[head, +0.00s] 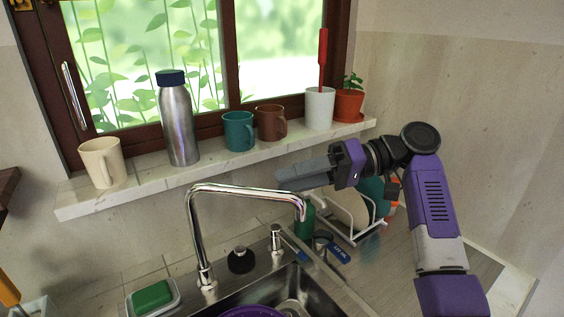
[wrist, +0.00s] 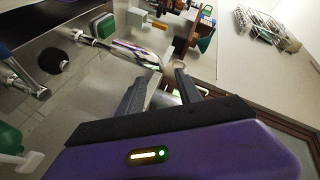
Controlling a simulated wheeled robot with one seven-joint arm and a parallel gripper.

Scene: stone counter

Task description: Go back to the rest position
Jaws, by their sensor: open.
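My gripper (head: 282,180) is on my purple and grey arm, in the middle of the head view. It points left, in front of the wall below the window ledge and just behind the top of the curved faucet. In the wrist view my gripper (wrist: 160,80) shows two dark fingers spread apart, with no object held between them. The chrome faucet (wrist: 140,55) shows beyond the fingers there. Whether the fingers touch the faucet or ledge cannot be told.
The ledge (head: 75,205) holds a cream mug (head: 101,163), steel bottle (head: 178,120), teal mug (head: 239,132), brown mug (head: 270,122), white cup (head: 319,108) and potted plant (head: 348,105). The faucet (head: 192,225) rises by the sink. A dish rack (head: 352,238) stands below my arm.

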